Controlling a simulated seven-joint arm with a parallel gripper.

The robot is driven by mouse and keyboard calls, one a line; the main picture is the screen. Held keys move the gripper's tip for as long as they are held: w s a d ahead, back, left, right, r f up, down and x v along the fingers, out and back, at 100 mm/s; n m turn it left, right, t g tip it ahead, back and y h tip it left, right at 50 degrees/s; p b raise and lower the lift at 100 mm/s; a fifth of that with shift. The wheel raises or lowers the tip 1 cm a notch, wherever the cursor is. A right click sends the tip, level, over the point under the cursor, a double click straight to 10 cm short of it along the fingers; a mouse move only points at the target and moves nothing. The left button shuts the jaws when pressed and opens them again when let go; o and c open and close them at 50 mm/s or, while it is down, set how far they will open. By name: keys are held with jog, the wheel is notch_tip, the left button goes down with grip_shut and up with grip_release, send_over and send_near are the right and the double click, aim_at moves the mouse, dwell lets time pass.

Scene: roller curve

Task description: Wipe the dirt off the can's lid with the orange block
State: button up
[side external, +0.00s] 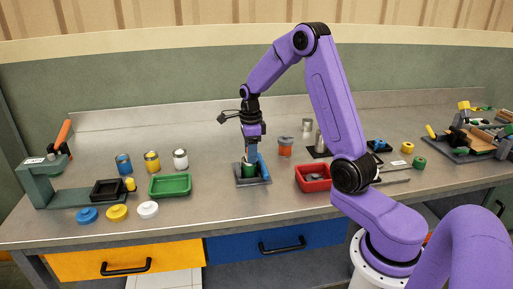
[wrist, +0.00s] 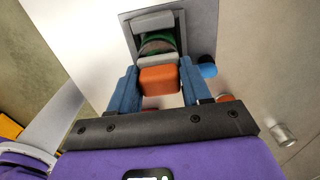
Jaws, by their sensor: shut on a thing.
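The green can (side external: 249,170) stands in a dark grey holder (side external: 266,181) near the bench's middle. In the wrist view, the can (wrist: 158,42) sits between grey jaws of the holder (wrist: 137,22), with a brownish-grey patch on top. The lid is partly hidden, so I cannot tell how much dirt is there. My gripper (wrist: 159,92) has its blue fingers shut on the orange block (wrist: 159,80). In the side view, my gripper (side external: 250,155) points down right over the can. The block is not clear there, and I cannot tell whether it touches the lid.
A blue handle (side external: 263,166) is at the holder's right side. A green tray (side external: 170,185) lies to the left and a red bin (side external: 313,179) to the right. An orange can (side external: 285,147) stands behind right. Small blue, yellow and white cans stand farther left.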

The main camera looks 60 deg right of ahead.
jog(key=shift+w+a, duration=1.3)
jog(key=shift+s+d, duration=2)
jog(key=shift+s+d+r, duration=0.1)
notch_tip(320, 180, up, 8)
